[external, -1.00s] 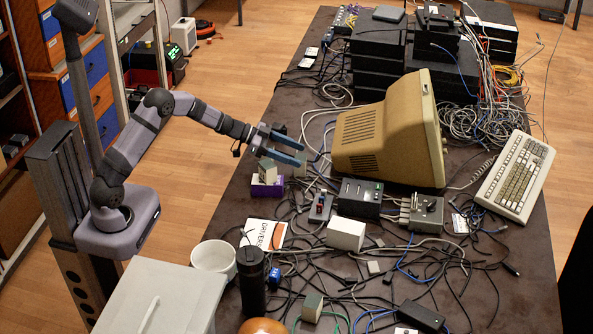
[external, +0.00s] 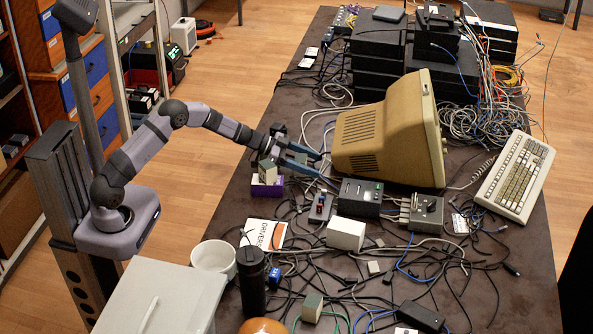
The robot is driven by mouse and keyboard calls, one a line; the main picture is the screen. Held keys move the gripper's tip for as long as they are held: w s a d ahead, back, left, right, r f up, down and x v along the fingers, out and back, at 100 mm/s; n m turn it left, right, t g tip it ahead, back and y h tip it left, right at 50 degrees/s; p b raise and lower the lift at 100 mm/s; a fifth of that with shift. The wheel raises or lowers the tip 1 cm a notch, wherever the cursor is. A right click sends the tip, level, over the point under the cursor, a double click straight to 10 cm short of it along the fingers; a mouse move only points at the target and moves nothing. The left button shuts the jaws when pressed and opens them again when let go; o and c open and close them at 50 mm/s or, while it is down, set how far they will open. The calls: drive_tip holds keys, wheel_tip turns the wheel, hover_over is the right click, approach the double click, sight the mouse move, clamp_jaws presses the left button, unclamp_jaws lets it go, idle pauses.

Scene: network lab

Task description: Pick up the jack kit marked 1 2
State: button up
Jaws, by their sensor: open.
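No marking "1 2" can be read at this size, so I cannot tell which item is the jack kit. A small beige and grey-green block (external: 267,171) stands on a purple box (external: 265,189) at the table's left side. A similar small block (external: 312,307) stands near the front of the table. My gripper (external: 319,166) is open, with its two blue fingers pointing right toward the beige monitor. It is above the table, just right of the purple box. Whether anything lies between the fingers is hard to see.
The big beige monitor (external: 388,138) stands right of my gripper.

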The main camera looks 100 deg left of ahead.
drive_tip(key=shift+w+f, duration=0.1)
drive_tip(key=shift+w, duration=0.15)
drive_tip(key=c, duration=1.2)
wheel_tip(320, 180, up, 10)
drive_tip(key=shift+r+p, duration=0.1)
drive_tip(key=shift+p, duration=0.65)
